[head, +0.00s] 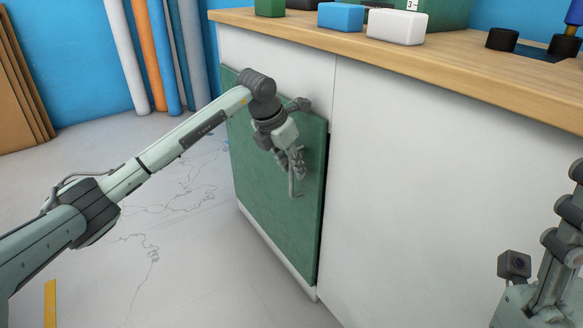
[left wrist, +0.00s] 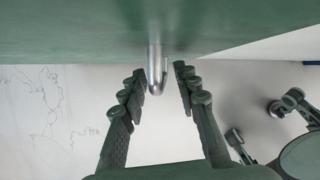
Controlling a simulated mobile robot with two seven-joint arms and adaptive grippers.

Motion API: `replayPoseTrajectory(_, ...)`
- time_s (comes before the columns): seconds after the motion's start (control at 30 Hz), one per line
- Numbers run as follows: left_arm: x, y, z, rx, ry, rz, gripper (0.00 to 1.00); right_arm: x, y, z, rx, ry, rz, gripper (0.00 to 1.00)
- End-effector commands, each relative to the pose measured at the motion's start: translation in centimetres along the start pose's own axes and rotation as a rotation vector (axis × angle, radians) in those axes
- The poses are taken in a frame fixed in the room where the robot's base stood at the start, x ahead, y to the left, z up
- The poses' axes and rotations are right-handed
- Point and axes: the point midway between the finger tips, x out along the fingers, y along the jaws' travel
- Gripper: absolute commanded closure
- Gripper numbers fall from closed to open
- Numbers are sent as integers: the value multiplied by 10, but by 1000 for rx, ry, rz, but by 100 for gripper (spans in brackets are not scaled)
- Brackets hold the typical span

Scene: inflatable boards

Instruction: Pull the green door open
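The green door (head: 258,200) is the front of a white cabinet, at the middle left of the head view. Its right edge stands slightly out, with a dark gap beside the white panel. The green door also fills the top of the left wrist view (left wrist: 70,30). Its metal handle (left wrist: 154,72) sticks out from it. My left gripper (left wrist: 162,80) is open, with one finger on each side of the handle and visible space between. In the head view my left gripper (head: 291,172) is in front of the door and partly covers the handle.
A wooden countertop (head: 450,72) runs above the cabinet, with a blue box (head: 340,17), a white box (head: 397,26) and dark round holders on it. Rolled tubes and brown boards lean at the back left. The floor (head: 180,240) before the door is clear.

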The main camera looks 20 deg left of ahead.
Motion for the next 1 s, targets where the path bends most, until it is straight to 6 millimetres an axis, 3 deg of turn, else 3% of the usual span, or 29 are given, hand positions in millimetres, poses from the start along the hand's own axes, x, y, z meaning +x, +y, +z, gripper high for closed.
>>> replayPoseTrajectory(0.23,1,0,0,0,0,0,70,0,0,0,0,1,-1,60)
replayPoseTrajectory(0.5,0,0,0,-1,-1,0,100,0,0,0,0,1,-1,60)
replayPoseTrajectory(1.0,-2,2,-5,9,0,-3,100,0,0,0,1,-1,0,60)
